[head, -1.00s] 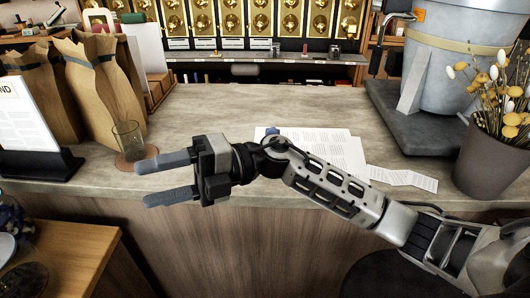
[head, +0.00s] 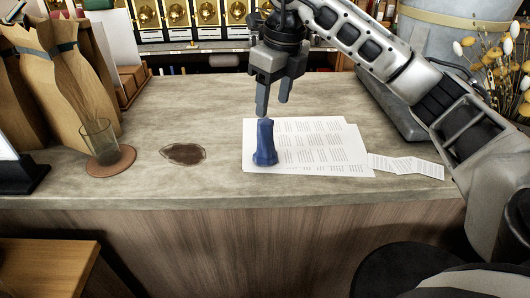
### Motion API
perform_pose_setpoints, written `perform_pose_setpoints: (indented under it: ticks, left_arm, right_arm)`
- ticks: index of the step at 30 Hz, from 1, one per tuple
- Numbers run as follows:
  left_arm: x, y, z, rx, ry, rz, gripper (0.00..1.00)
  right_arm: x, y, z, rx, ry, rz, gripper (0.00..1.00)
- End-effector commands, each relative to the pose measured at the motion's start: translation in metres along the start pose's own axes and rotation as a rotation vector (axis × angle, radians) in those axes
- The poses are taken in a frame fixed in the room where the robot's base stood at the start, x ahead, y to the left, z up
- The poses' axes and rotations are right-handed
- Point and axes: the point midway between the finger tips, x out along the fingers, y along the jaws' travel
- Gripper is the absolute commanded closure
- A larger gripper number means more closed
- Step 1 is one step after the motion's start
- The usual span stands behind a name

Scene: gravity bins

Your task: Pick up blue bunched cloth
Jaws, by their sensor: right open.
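The blue bunched cloth (head: 265,145) stands upright on the left part of the printed papers on the counter. My right gripper (head: 272,108) points down from above with its two fingers parted. Its fingertips are close over the top of the cloth in the picture. The jaws are empty, and I cannot tell whether a fingertip touches the cloth. My left gripper is not in view.
White printed papers (head: 325,150) lie under the cloth. A dark brown spill (head: 184,154) is left of it. A glass (head: 100,141) stands on a round coaster (head: 112,162). Paper bags (head: 55,75) stand at left, dried flowers (head: 495,60) at right. The counter (head: 190,105) is otherwise largely clear.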

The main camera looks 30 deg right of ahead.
Motion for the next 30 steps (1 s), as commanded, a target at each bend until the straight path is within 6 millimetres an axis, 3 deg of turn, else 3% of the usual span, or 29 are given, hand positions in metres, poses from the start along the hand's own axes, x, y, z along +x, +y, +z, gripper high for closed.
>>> perform_pose_setpoints:
  ticks: [3,11,21,30]
  left_arm:
    - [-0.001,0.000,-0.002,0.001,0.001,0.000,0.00]
    - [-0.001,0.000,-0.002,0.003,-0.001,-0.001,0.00]
    - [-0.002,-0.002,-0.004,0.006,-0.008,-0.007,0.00]
    - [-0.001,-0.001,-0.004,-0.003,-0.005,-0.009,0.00]
  right_arm:
    - [0.021,0.000,-0.001,-0.001,0.004,0.001,0.46]
    - [0.041,0.002,0.001,-0.003,0.000,0.002,0.46]
    - [0.086,0.007,0.004,-0.002,0.001,0.002,0.46]
    - [0.090,0.007,0.004,-0.003,-0.002,0.001,0.49]
